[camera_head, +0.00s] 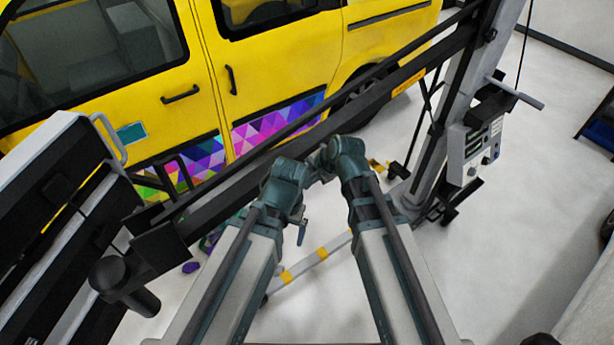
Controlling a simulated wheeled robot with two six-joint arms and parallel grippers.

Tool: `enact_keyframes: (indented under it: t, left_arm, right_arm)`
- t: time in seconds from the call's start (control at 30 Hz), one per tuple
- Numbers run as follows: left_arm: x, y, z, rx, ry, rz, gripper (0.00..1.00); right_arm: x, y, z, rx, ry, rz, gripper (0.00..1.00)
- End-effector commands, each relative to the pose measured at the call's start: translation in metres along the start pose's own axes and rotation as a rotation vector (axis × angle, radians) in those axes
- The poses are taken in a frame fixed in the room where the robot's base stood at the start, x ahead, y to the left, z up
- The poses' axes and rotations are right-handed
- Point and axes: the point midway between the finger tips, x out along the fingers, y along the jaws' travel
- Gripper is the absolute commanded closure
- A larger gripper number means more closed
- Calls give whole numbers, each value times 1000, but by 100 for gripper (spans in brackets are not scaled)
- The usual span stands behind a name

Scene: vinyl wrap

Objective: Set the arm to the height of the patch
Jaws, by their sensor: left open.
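A yellow van (350,55) fills the upper left. A small teal patch (131,133) is on its door, and a band of coloured triangles (277,121) runs along its lower side. A long dark arm (355,103) slopes from the grey column (452,95) at upper right down to a black cylindrical end (125,285) at lower left, crossing in front of the van. My left gripper (301,230) is small in the middle, open, below the dark arm in the picture; contact with anything cannot be made out. My right gripper is hidden behind my arm links.
A control box (475,150) with knobs and a handle (516,94) are on the column. A white and black unit (60,185) stands at the left. A yellow-banded grey bar (318,256) lies low behind my arms. Pale floor (545,180) is clear at the right.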

Motion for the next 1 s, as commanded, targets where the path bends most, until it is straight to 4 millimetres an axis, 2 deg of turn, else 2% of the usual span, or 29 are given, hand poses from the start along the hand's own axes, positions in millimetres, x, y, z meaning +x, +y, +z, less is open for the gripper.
enact_keyframes:
  t: [0.87,1.0]
  left_arm:
    - [0,0,0,0,0,0,6]
    - [12,1,-1,1,0,0,6]
  right_arm:
    - [0,0,0,0,1,-1,100]
    - [10,7,-2,-4,8,1,100]
